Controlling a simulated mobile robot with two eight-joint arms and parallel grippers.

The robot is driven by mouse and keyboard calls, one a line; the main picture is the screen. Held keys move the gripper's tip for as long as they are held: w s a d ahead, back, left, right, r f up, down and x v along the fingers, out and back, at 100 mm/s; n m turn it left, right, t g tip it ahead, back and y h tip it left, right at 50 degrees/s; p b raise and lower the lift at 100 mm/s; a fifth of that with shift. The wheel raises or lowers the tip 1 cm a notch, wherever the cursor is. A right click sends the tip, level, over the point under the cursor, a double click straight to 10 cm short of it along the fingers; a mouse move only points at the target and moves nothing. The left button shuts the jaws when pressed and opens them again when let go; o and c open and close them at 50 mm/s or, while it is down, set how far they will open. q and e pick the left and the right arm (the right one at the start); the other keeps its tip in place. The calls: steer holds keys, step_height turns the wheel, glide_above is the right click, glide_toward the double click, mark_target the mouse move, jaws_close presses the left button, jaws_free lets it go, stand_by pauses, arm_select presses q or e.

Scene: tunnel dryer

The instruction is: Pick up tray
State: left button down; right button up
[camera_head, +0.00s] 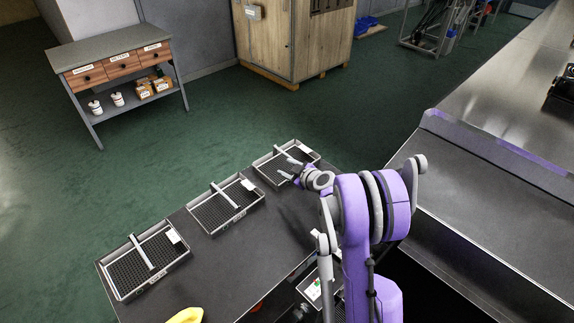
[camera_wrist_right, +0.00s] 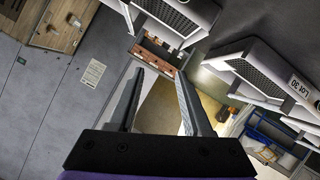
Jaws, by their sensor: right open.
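Three grey trays with dark mesh floors, a light crossbar and a white label stand in a row on a dark table: near left (camera_head: 125,280), middle (camera_head: 206,228) and far right (camera_head: 268,178). My right gripper (camera_head: 288,168) is at the far right tray, over its right part, in the head view; whether it touches the tray I cannot tell. In the right wrist view its fingers (camera_wrist_right: 160,75) are spread, with nothing between them. My left gripper is out of view.
The dark table (camera_head: 230,270) has bare room in front of the trays. A yellow object (camera_head: 186,316) lies at its near edge, partly cut off. A metal conveyor surface (camera_head: 480,190) runs along the right. A drawer bench (camera_head: 110,50) and wooden cabinet (camera_head: 290,40) stand behind.

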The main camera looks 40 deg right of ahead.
steer(key=h, duration=0.1)
glide_toward(291, 158)
steer(key=shift+t, duration=0.4)
steer(key=x, duration=0.5)
steer(key=shift+w+f, duration=0.25)
steer(key=x, duration=0.2)
steer(key=p+x, duration=0.1)
steer(key=x, duration=0.2)
steer(key=shift+w+d+f, duration=0.1)
steer(key=shift+w+f, duration=0.1)
steer(key=shift+f, duration=0.1)
steer(key=shift+s, duration=0.1)
jaws_close()
